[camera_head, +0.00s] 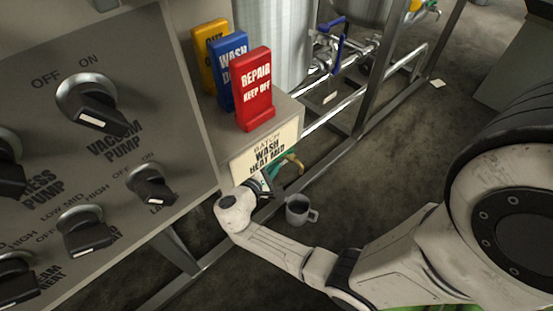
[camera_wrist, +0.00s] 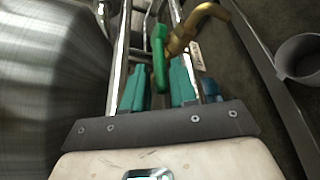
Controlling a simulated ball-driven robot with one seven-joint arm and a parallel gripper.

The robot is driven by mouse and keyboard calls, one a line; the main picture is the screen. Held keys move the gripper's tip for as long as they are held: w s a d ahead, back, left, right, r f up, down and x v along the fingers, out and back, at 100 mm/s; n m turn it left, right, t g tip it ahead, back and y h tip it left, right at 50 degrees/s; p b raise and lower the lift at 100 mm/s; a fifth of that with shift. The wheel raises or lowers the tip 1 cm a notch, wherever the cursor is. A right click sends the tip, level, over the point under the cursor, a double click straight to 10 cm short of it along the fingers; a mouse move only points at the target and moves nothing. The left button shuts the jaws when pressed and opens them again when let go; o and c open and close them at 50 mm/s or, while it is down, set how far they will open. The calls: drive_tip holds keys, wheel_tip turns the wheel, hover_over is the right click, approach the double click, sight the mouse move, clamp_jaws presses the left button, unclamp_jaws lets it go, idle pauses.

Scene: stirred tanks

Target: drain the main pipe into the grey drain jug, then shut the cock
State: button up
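The grey drain jug (camera_head: 299,210) stands on the floor in the head view, and part of it shows at the right edge of the wrist view (camera_wrist: 297,60). A brass spout (camera_wrist: 196,28) with a green cock handle (camera_wrist: 160,58) sits on the pipework; in the head view the spout (camera_head: 296,161) appears above the jug. I cannot tell if it is directly over it. My gripper (camera_wrist: 158,92) is open, its teal fingers apart, with the green handle ahead of the gap between them. In the head view my gripper (camera_head: 268,184) is partly hidden by the wrist.
A control panel (camera_head: 150,130) with several black knobs fills the left. Yellow, blue and red signs (camera_head: 254,90) stand on the cabinet beside it. A steel tank (camera_head: 272,45), frame rails (camera_head: 378,75) and a blue-handled valve (camera_head: 338,45) lie beyond. Floor right of the jug is clear.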

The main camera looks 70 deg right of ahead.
sight(274, 162)
drive_tip(key=shift+b+x, duration=0.4)
drive_tip(key=shift+x, duration=1.65)
clamp_jaws()
